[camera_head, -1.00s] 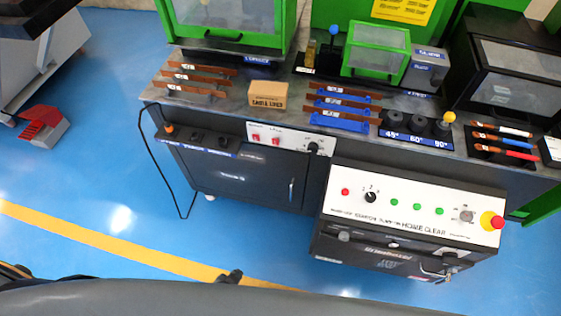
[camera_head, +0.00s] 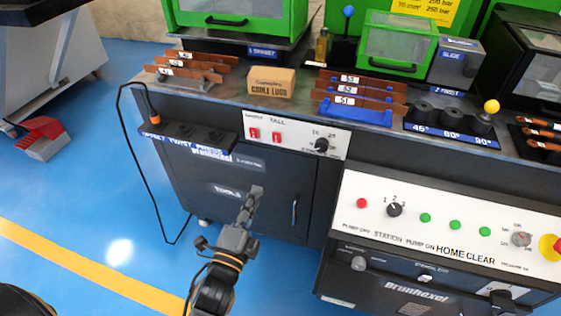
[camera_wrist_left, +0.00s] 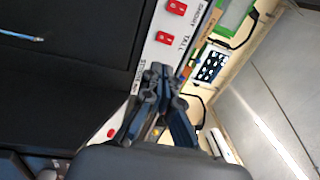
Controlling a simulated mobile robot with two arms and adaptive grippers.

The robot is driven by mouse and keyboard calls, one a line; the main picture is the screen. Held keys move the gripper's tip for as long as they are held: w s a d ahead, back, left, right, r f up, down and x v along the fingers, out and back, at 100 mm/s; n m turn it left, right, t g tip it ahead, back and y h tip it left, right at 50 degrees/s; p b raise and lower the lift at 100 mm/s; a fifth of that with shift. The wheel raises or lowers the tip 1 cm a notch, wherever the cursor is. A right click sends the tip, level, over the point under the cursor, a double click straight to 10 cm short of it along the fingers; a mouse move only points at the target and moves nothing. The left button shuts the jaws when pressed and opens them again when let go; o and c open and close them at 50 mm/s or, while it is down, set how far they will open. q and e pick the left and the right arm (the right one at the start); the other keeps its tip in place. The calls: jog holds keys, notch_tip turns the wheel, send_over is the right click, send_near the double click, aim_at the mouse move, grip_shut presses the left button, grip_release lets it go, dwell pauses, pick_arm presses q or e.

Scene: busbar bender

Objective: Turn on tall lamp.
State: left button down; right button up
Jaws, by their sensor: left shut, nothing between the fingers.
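The tall lamp's switch is a red rocker (camera_head: 276,136) under the label TALL on the white panel (camera_head: 312,135) at the bench front. A second red rocker (camera_head: 254,133) sits left of it. In the left wrist view the TALL rocker (camera_wrist_left: 165,38) shows above my fingers, with the other rocker (camera_wrist_left: 176,7) farther up. My left gripper (camera_head: 254,192) is shut and empty, below the panel in front of the dark cabinet. It also shows in the left wrist view (camera_wrist_left: 158,72), apart from the rockers. The right gripper and the lamp itself are not in view.
A black knob (camera_head: 322,144) is on the same panel, right of the rockers. A tool holder (camera_head: 190,138) with a hanging black cable juts out at left. The control console (camera_head: 440,235) stands out at right.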

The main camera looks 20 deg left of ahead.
pick_arm(q)
jog(key=shift+s+r, duration=0.1)
jog(key=shift+r, duration=0.55)
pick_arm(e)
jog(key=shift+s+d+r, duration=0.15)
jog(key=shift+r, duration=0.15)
pick_arm(q)
send_near(277, 137)
jog(key=w, duration=0.4)
jog(key=w+b, duration=0.1)
jog(key=w, duration=0.1)
jog(key=shift+r, duration=0.4)
jog(key=shift+w+r, duration=0.1)
jog(key=shift+w, duration=0.4)
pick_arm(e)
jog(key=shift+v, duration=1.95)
